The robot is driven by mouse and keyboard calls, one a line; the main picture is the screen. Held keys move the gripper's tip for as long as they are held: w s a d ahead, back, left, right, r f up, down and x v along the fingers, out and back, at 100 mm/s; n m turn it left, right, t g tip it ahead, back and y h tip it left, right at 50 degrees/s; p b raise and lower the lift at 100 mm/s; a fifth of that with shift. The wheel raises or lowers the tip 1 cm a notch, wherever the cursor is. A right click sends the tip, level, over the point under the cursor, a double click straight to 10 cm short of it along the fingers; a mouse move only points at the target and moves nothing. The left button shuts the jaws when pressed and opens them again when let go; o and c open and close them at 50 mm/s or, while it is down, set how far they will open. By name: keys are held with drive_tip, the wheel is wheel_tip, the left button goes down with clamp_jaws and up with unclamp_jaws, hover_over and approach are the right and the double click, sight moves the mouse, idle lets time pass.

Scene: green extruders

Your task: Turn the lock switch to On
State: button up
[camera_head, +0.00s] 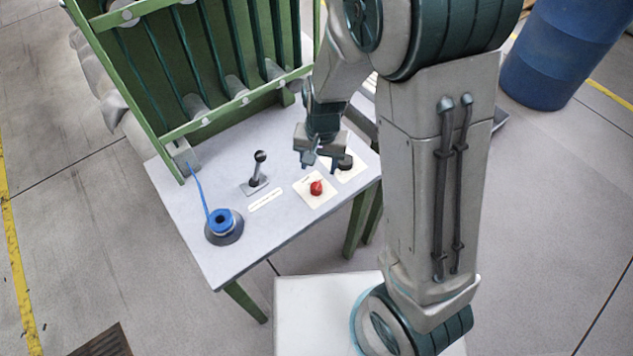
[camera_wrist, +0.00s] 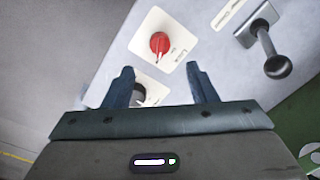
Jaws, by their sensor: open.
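A red rotary knob (camera_head: 316,188) sits on a white label plate on the grey table. In the wrist view the red knob (camera_wrist: 159,42) lies just beyond the fingertips, with small print beside it that I cannot read surely. A dark round knob (camera_head: 346,161) sits on a second white plate to its right. In the wrist view this dark knob (camera_wrist: 138,97) shows between the fingers, partly hidden by the left finger and gripper body. I cannot tell surely which is the lock switch. My gripper (camera_head: 321,164) is open and empty above the plates; its fingers (camera_wrist: 160,68) point toward the table.
A black-knobbed lever (camera_head: 258,170) stands upright on the grey table (camera_head: 240,250). A blue spool-like piece (camera_head: 223,222) with a blue line sits at the table's left front. A green frame (camera_head: 165,135) rises behind. A blue barrel (camera_head: 562,50) stands at the far right.

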sight(317, 184)
drive_tip(key=f, duration=0.9)
drive_tip(key=shift+w+a+f, duration=0.1)
drive_tip(key=shift+a+f, duration=0.1)
drive_tip(key=c, duration=1)
